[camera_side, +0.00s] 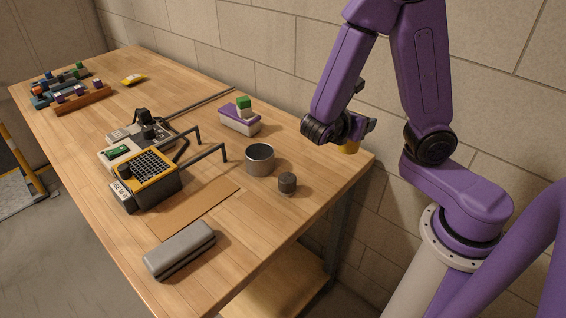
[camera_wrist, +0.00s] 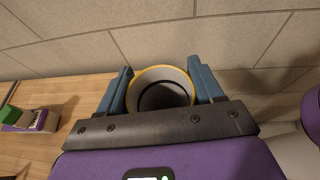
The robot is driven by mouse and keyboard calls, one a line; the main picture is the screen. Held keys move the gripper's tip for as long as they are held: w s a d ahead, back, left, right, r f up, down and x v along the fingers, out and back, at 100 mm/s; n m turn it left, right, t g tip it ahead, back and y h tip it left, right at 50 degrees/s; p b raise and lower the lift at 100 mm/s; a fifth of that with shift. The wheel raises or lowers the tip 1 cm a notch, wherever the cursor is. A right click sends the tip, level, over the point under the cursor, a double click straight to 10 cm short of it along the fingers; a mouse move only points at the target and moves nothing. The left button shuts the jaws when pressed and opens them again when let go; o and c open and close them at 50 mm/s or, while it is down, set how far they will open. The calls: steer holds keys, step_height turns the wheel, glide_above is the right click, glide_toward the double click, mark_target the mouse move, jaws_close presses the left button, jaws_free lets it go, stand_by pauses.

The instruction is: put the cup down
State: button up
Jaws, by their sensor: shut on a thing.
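A yellow cup (camera_side: 349,148) shows partly below my gripper (camera_side: 352,128) in the side view, by the table's right corner. Most of it is hidden behind the wrist. In the wrist view my gripper (camera_wrist: 161,82) is shut on the cup, with one blue finger on each side. The cup's yellow rim (camera_wrist: 160,67) and grey inside face the camera. Whether its base touches the tabletop (camera_side: 275,218) is hard to tell.
A grey metal can (camera_side: 260,160) and a small dark cylinder (camera_side: 287,183) stand left of my gripper. A purple-and-white box (camera_side: 239,121) with a green block (camera_side: 243,102) is near the wall. A grey case (camera_side: 180,249) lies at the front. Two dark hooks (camera_side: 207,152) stick out mid-table.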

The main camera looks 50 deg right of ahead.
steer(key=shift+w+a+n+t, duration=0.35)
steer(key=shift+w+n+t, duration=0.05)
steer(key=shift+n+t, duration=0.1)
steer(key=w+a+n+t+y, duration=0.2)
steer(key=a+n+t+y, duration=1)
steer(key=a+n, duration=0.65)
steer(key=shift+w+a+f+m+g+y, duration=0.2)
steer(key=shift+w+a+f+m, duration=0.25)
steer(key=shift+w+a+f, duration=1.35)
steer(key=shift+w+a+f+m+g+y, duration=0.35)
steer(key=shift+w+a+f, duration=0.7)
steer(key=shift+w+f, duration=1.45)
steer(key=shift+w+a+f+m+t+y, duration=0.15)
steer(key=shift+w+a+f+m, duration=0.4)
steer(key=shift+w+a+f, duration=1.2)
steer(key=shift+w+d+f, duration=0.35)
steer(key=shift+w+f, duration=0.05)
steer(key=shift+f, duration=0.05)
steer(key=o, duration=1)
